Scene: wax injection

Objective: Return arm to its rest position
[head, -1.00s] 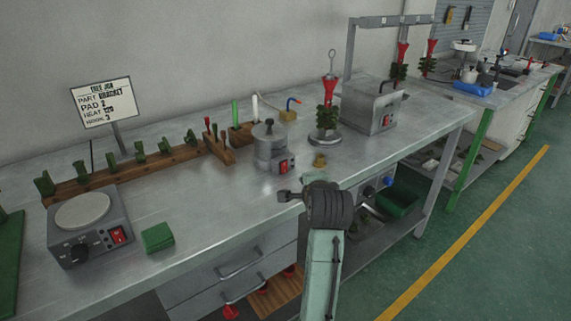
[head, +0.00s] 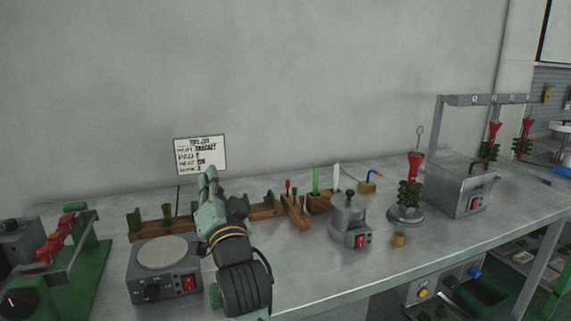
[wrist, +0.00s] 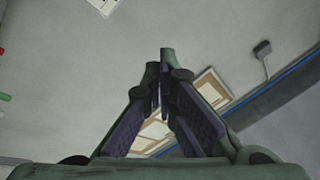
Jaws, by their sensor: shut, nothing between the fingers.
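My gripper (head: 208,181) is raised above the left part of the metal workbench (head: 310,270) in the head view, with its fingers pointing up and away toward the wall. Its fingers are shut with nothing between them. In the wrist view the closed fingers (wrist: 163,85) point at the wall and the upper room, clear of any object. My arm hides part of the wooden rack and most of the green block (head: 214,296).
A hot plate (head: 163,252) stands left of my arm, and a green press (head: 60,260) farther left. The job sign (head: 200,155) is behind my fingers. A wax pot (head: 349,220), a wax tree (head: 409,195) and a grey tank (head: 461,188) stand to the right.

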